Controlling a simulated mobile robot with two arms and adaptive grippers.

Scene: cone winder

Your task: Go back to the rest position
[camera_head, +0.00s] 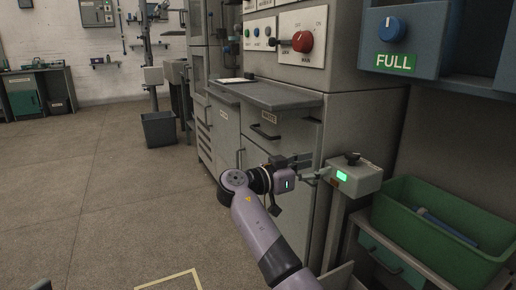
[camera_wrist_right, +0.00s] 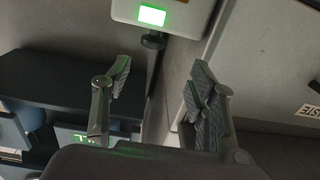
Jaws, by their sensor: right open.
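My right gripper (camera_head: 312,169) is in front of the grey machine cabinet (camera_head: 282,137), near a small grey box (camera_head: 366,184) with a lit green display. In the right wrist view its two fingers (camera_wrist_right: 161,82) are spread apart with nothing between them. The grey box (camera_wrist_right: 176,10) and its green light are at the top of that view, beyond the fingers. A short dark knob hangs at its lower edge. I cannot tell whether the gripper touches the box. My left gripper is not in view.
A green crate (camera_head: 440,262) holding a blue item stands at the right. Above it is a blue unit (camera_head: 437,33) labelled FULL. A red switch (camera_head: 302,41) is on the machine. A dark bin (camera_head: 158,131) stands farther back. The floor (camera_head: 100,190) at left is clear.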

